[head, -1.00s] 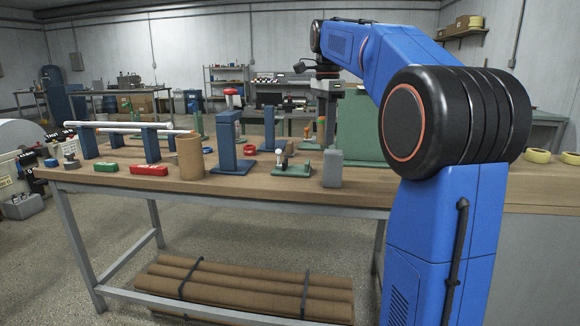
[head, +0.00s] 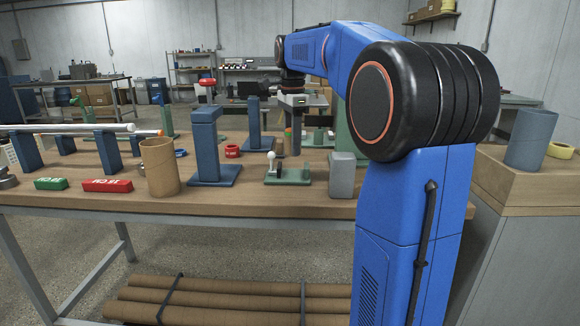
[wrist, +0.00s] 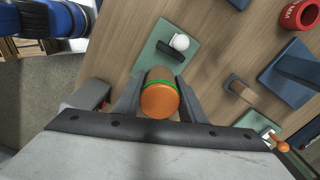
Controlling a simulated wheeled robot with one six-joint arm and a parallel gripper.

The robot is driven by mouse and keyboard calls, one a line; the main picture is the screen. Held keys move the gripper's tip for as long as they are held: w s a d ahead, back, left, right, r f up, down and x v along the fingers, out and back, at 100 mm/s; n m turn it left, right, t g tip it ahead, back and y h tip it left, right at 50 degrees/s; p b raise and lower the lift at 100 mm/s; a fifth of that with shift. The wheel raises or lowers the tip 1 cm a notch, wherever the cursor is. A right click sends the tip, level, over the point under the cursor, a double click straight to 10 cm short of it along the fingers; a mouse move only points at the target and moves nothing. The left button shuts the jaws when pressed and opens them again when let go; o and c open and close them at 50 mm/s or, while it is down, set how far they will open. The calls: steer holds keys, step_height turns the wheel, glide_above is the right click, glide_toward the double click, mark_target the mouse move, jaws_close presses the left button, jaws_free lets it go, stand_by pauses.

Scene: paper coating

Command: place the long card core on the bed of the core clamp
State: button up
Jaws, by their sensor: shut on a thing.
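My gripper (wrist: 160,93) is shut on a brown card core (wrist: 159,101) with a green band and an orange near end, seen end-on in the wrist view. In the head view my gripper (head: 294,102) is above the bench, and the core (head: 296,132) hangs upright below it. A green base with a white ball knob (head: 271,156), perhaps the core clamp, stands on the bench in front of the core. In the wrist view this green base (wrist: 185,65) lies just beyond the core, apparently below it.
A blue post on a plate (head: 205,145) and a wide card tube (head: 159,167) stand to the left. A grey block (head: 342,175) is close on the right. Red (head: 108,185) and green (head: 51,184) blocks lie near the front edge. A blue-grey tube (head: 531,138) stands far right.

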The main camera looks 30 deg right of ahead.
mark_target(292, 175)
steer(key=shift+f, duration=3.35)
steer(key=shift+f, duration=0.15)
steer(key=o, duration=1)
step_height(292, 175, up, 12)
steer(key=shift+r, duration=0.15)
steer(key=s+a+f+n+t, duration=0.1)
steer(key=s+a+f+n, duration=0.4)
steer(key=s+f, duration=0.3)
steer(key=s+a+f+n+t, duration=0.2)
steer(key=s+a+f+n, duration=0.3)
steer(key=s+f+n, duration=0.3)
steer(key=s+a+f+n+t, duration=0.1)
steer(key=s+a+f+n, duration=0.4)
steer(key=s+f, duration=0.5)
steer(key=shift+s+a+n+t, duration=0.2)
steer(key=shift+s+n, duration=0.4)
steer(key=shift+s, duration=0.5)
steer(key=shift+s+a+n+t, duration=0.1)
steer(key=shift+s+n+t, duration=0.1)
steer(key=shift+s+n, duration=0.65)
